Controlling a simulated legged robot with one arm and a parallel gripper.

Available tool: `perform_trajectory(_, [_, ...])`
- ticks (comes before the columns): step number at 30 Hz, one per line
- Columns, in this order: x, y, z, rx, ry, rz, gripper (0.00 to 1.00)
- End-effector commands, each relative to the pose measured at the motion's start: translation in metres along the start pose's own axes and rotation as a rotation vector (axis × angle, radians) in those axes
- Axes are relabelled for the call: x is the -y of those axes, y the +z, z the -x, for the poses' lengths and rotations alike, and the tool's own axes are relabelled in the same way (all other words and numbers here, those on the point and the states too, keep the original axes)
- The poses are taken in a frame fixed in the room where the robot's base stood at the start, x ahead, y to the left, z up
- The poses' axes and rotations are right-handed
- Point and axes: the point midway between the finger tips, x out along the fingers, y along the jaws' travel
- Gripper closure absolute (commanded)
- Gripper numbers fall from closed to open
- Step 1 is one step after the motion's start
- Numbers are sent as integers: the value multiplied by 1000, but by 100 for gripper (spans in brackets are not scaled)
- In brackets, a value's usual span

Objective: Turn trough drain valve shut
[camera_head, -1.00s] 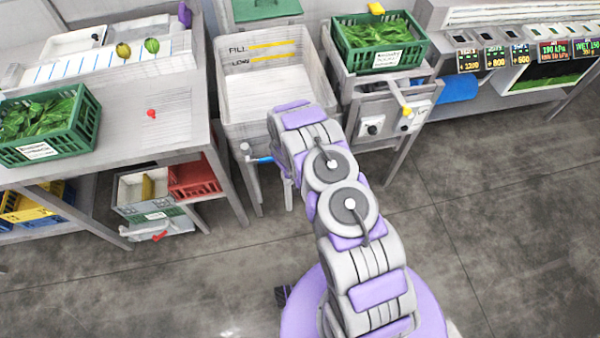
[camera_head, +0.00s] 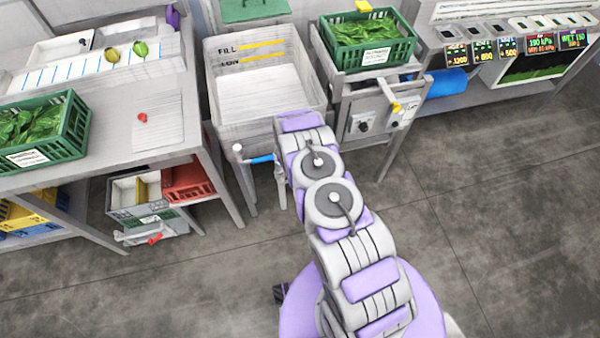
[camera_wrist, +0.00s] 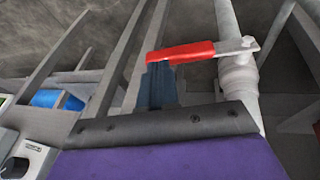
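The trough (camera_head: 222,100) is a pale, open bin marked FILL and LOW, beyond my arm in the head view. A valve lever with a blue grip (camera_head: 262,159) sticks out at its front left. In the wrist view, a lever with a red grip (camera_wrist: 182,53) lies roughly across a white upright pipe (camera_wrist: 226,22); its bare metal end is at the pipe. The dark fingers of my gripper (camera_wrist: 160,80) reach up to the red grip's left part. I cannot tell whether they touch or hold it. My gripper is hidden behind my arm in the head view.
A workbench (camera_head: 110,145) with a green crate of leaves (camera_head: 75,145) stands left. A stand right of the trough carries another green leaf crate (camera_head: 400,52) and a knob panel. A blue roll (camera_head: 447,82) is further right. The floor (camera_head: 480,210) at right is clear.

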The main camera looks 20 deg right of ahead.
Motion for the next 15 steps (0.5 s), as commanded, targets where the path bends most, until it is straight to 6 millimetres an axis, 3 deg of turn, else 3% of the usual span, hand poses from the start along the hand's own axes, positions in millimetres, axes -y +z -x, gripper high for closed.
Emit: perform_trajectory(15, [0,4,-17,-2,2,1,100])
